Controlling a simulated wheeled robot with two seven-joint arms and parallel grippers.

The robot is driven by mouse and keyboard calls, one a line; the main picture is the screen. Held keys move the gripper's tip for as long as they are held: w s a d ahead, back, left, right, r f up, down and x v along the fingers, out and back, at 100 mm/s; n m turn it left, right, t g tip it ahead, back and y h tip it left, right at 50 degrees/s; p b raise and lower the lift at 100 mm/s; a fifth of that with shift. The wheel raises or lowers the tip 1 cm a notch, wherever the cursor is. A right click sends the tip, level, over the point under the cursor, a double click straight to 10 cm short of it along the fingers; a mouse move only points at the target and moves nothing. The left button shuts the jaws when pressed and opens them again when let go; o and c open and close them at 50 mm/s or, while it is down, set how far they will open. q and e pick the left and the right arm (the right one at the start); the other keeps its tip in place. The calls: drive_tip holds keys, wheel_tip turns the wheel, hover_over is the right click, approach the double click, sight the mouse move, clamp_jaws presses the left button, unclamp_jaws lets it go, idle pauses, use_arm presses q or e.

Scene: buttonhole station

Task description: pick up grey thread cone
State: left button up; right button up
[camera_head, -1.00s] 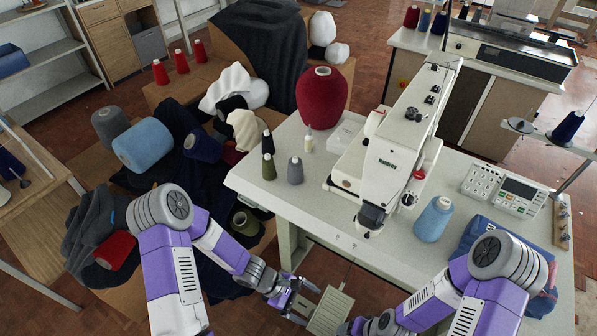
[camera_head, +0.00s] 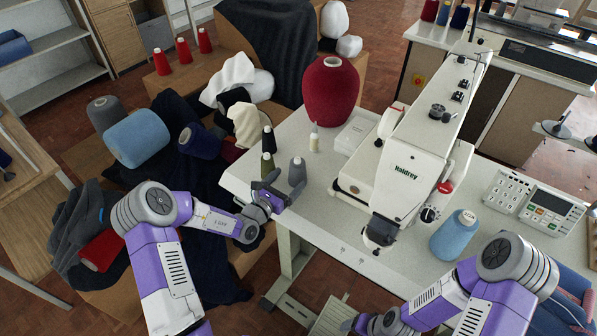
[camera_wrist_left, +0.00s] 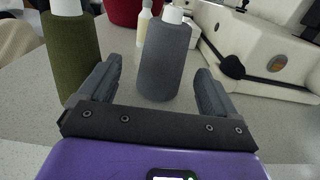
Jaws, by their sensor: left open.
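The grey thread cone (camera_head: 297,172) stands upright on the white sewing table, close to its left edge. In the left wrist view the grey cone (camera_wrist_left: 165,58) stands ahead, between the lines of my two fingers. My left gripper (camera_head: 277,187) is open and empty, just left of the cone at table height. In the left wrist view its fingers (camera_wrist_left: 153,90) are apart, and I cannot tell whether the cone is within their reach. My right arm shows at the lower right of the head view, but its gripper fingers are not visible.
An olive green cone (camera_wrist_left: 70,50) stands close to my left finger, with a black cone (camera_head: 268,140) behind. A small pale bottle (camera_head: 314,138) is behind the grey cone. The white sewing machine (camera_head: 400,160) stands to the right. A large red cone (camera_head: 331,90) is farther back.

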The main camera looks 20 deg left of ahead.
sight(292, 177)
use_arm(q)
drive_tip(key=b+x, duration=0.1)
drive_tip(key=x, duration=0.3)
drive_tip(key=shift+w+d+b, duration=0.25)
drive_tip(key=shift+d+b, duration=0.1)
drive_tip(key=shift+w, duration=0.3)
drive_tip(key=shift+c, duration=0.2)
drive_tip(key=c, duration=1.1)
